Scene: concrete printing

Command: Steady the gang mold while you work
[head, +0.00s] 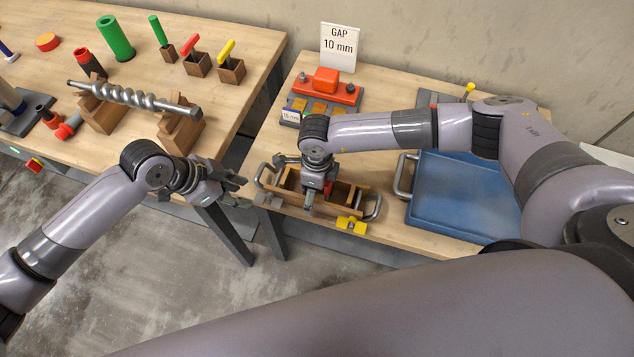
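The gang mold (287,203) is a wooden box with metal loop handles at its two ends, near the front edge of the right table.
A yellow block (351,225) sits at the mold's front right. A blue tray (465,195) lies to the right. The left table (235,45) holds an auger (135,98) on wooden blocks. A floor gap separates the tables.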

